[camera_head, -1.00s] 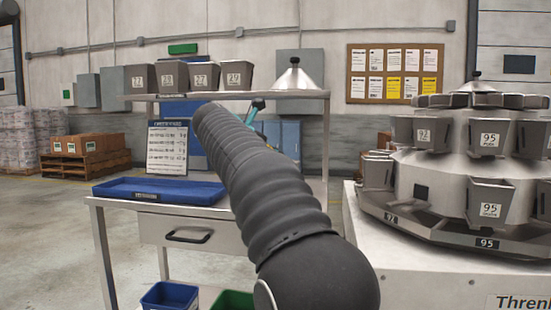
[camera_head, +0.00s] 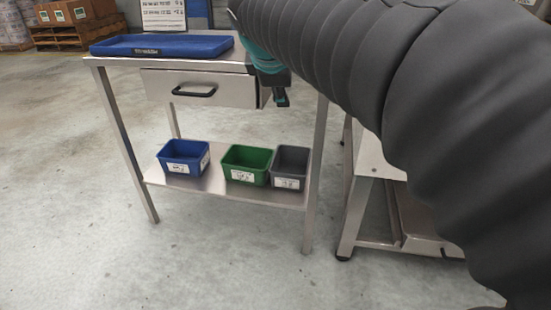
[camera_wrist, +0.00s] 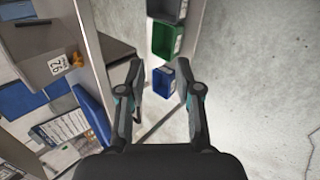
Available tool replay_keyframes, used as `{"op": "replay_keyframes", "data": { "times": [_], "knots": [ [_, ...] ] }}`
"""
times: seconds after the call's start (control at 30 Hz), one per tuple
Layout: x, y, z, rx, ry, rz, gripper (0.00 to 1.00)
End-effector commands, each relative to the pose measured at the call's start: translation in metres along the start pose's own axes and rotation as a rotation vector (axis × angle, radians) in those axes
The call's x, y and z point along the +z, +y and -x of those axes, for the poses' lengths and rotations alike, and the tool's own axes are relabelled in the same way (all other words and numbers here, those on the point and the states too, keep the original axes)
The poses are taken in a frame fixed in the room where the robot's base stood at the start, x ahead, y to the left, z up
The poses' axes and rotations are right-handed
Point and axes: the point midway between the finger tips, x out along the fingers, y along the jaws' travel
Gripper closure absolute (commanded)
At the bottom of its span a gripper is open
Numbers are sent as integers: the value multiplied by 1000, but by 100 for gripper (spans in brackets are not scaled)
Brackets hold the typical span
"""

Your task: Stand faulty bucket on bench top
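My gripper (camera_head: 281,100) hangs at the right end of the steel bench, in front of the drawer side, partly hidden by my arm. In the wrist view my gripper (camera_wrist: 160,78) has its fingers apart with nothing between them. The bench top (camera_head: 235,61) carries a blue tray (camera_head: 160,52) at its left. In the wrist view a grey bucket (camera_wrist: 35,45) with a white number label, perhaps 26, shows at the upper left, away from the fingers. I cannot tell which bucket is the faulty one. The upper shelf is out of the head view.
Below the bench top is a drawer (camera_head: 195,90). The lower shelf (camera_head: 215,182) holds a blue bin (camera_head: 184,168), a green bin (camera_head: 247,178) and a grey bin (camera_head: 290,180). A machine frame (camera_head: 362,205) stands at the right. The floor in front is clear.

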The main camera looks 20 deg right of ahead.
Motion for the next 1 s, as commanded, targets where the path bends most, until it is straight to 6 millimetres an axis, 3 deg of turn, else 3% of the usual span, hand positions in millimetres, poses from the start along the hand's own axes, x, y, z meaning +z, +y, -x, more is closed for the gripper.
{"op": "replay_keyframes", "data": {
  "times": [0.03,0.3,0.4,0.5,0.67,1.0],
  "knots": [
    [5,-30,2,-33,29,-108,66],
    [16,-185,-2,-259,125,-756,66],
    [17,-228,-5,-331,127,-941,66],
    [18,-256,-8,-381,123,-1068,66],
    [15,-275,-9,-415,116,-1151,66],
    [15,-275,-10,-415,115,-1153,66]
  ]
}}
